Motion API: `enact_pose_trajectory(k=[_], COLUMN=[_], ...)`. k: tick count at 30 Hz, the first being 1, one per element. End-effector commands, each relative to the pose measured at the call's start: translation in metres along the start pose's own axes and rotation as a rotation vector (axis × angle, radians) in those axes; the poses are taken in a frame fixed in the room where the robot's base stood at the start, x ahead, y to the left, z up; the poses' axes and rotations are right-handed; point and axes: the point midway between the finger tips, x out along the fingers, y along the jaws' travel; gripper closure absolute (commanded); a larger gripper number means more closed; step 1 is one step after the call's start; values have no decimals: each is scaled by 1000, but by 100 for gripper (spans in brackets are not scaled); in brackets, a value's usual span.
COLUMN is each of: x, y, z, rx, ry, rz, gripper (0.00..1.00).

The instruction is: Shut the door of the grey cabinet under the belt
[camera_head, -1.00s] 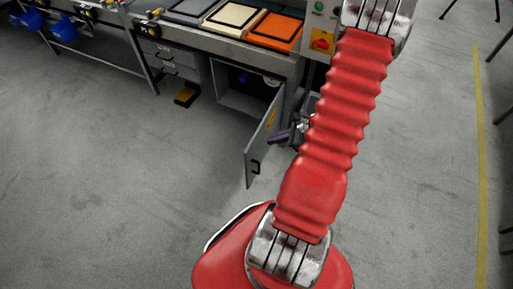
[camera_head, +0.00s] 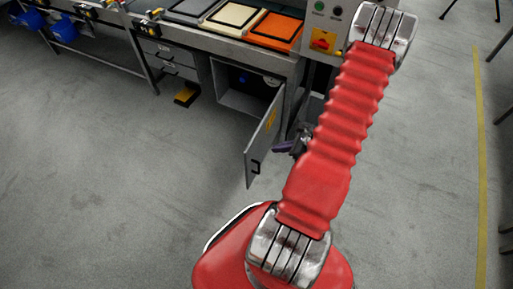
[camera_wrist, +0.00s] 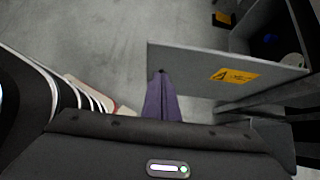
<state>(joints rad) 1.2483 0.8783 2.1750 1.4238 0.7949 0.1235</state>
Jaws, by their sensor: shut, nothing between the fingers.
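The grey cabinet (camera_head: 233,99) stands under the belt bench with its interior showing. Its door (camera_head: 262,145) stands wide open, swung out on its right-hand side, with a dark handle and a yellow label. In the wrist view the door (camera_wrist: 190,62) runs across the upper right with its yellow warning label. My gripper (camera_head: 280,148) is shut and empty, just right of the door, partly hidden behind my red arm. Its purple fingers (camera_wrist: 161,95) point toward the door's free end in the wrist view. I cannot tell whether they touch it.
Grey drawers (camera_head: 172,60) and a yellow-black foot pedal (camera_head: 187,95) are left of the cabinet. A control box (camera_head: 325,35) stands to the right above. Coloured trays (camera_head: 232,18) lie on the bench. Floor left of the door is clear.

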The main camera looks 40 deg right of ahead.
Motion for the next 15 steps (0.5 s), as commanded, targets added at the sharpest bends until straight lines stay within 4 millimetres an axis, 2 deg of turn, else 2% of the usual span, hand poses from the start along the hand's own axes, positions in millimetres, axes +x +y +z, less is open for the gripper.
enact_pose_trajectory(k=[15], x=[78], y=[1], z=[0], rx=[-1], ry=[1], rz=[3], gripper=[100])
